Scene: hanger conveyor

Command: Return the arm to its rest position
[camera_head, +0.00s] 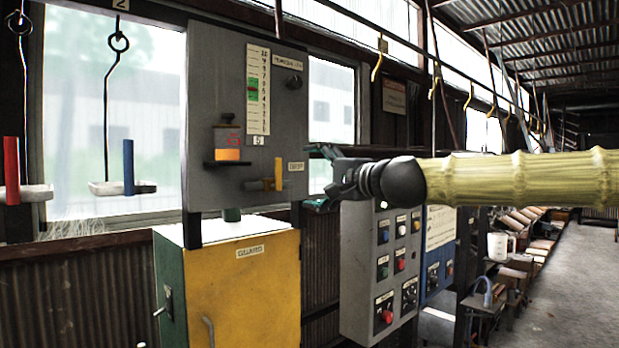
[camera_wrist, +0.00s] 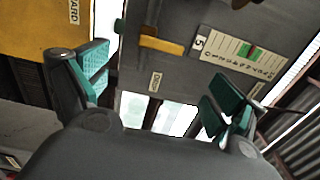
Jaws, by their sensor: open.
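My gripper (camera_head: 322,176) is at the end of my arm, which reaches in from the right in the head view. It is in front of the right side of the grey panel (camera_head: 215,120). In the wrist view my gripper (camera_wrist: 155,90) has its two green-padded fingers wide apart, with nothing between the pads. Beyond the fingers the wrist view shows the panel's yellow handle (camera_wrist: 162,46) and its scale with a green band (camera_wrist: 243,55). The handle also shows in the head view (camera_head: 262,185), left of my gripper and apart from it.
A yellow cabinet (camera_head: 245,295) stands below the panel. A grey button box (camera_head: 382,270) is below my gripper. Hanging trays with a red block (camera_head: 11,170) and a blue block (camera_head: 128,167) are at left. Empty yellow hooks (camera_head: 377,62) hang along the rail. The floor (camera_head: 575,280) at right is clear.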

